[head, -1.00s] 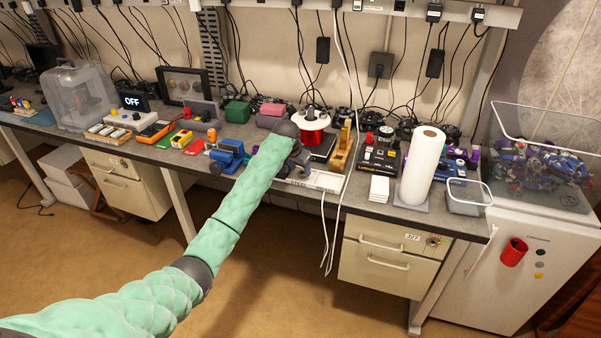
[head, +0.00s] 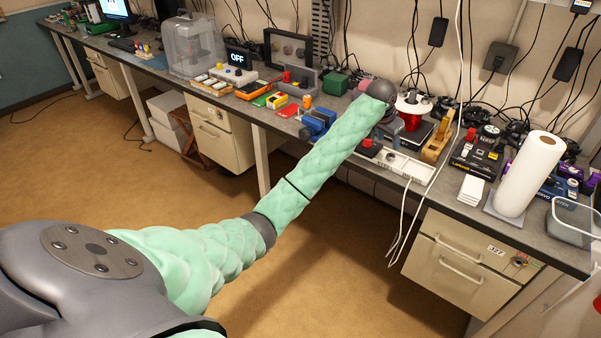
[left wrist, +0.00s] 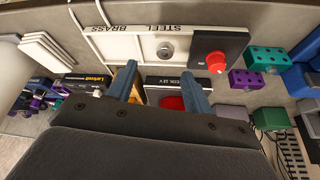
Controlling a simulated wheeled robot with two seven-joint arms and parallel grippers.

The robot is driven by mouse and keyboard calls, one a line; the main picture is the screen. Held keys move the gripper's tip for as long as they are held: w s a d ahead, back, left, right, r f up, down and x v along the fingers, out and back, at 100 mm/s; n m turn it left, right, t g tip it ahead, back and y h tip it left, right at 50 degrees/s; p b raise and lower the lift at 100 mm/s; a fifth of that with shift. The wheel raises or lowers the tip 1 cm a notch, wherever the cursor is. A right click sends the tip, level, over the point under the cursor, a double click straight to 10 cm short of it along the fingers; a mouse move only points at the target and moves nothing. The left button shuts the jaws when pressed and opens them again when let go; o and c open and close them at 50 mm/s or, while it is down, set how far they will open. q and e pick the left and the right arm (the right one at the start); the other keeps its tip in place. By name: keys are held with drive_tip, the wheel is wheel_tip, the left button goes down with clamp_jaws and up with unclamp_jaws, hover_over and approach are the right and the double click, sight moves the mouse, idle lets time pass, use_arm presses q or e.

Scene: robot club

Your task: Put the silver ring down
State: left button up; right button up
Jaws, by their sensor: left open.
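The silver ring (left wrist: 165,50) lies on the white tray (left wrist: 140,47), on the side marked STEEL, in the left wrist view. The tray also shows in the head view (head: 412,170) near the bench's front edge. My left gripper (left wrist: 160,84) is open and empty. Its two blue-grey fingers are apart, and the ring shows beyond their tips, clear of both. In the head view my left forearm and wrist hide most of this gripper. My right gripper is in neither view.
A black pad with a red button (left wrist: 216,62) sits beside the tray. A red spool (head: 411,121), a wooden plane (head: 437,142), a paper towel roll (head: 528,175) and blue vise (head: 318,124) stand nearby. White cables (head: 405,218) hang over the front edge.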

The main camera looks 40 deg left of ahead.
use_arm(q)
drive_tip(key=s+d+f+t, duration=0.1)
drive_tip(key=s+d+f, duration=0.5)
drive_tip(key=f, duration=0.4)
drive_tip(key=s+d+f+t, duration=0.1)
drive_tip(key=s+d+f, duration=0.2)
drive_tip(key=s+f, duration=0.65)
drive_tip(key=s+f+g, duration=0.1)
drive_tip(key=s+f, duration=0.4)
drive_tip(key=f, duration=0.4)
drive_tip(key=s+f+n, duration=0.1)
drive_tip(key=s+f, duration=0.4)
drive_tip(key=f, duration=0.4)
drive_tip(key=s+f+g, duration=0.1)
drive_tip(key=s+f, duration=0.4)
drive_tip(key=f, duration=0.4)
drive_tip(key=s+f+g, duration=0.1)
drive_tip(key=s+f, duration=0.6)
drive_tip(key=s, duration=0.3)
drive_tip(key=s+f+g, duration=0.1)
drive_tip(key=s+f, duration=0.7)
drive_tip(key=s, duration=0.3)
drive_tip(key=s+f+y, duration=0.1)
drive_tip(key=s+f, duration=0.7)
drive_tip(key=s, duration=0.3)
drive_tip(key=shift+g, duration=0.4)
drive_tip(key=shift+s, duration=0.1)
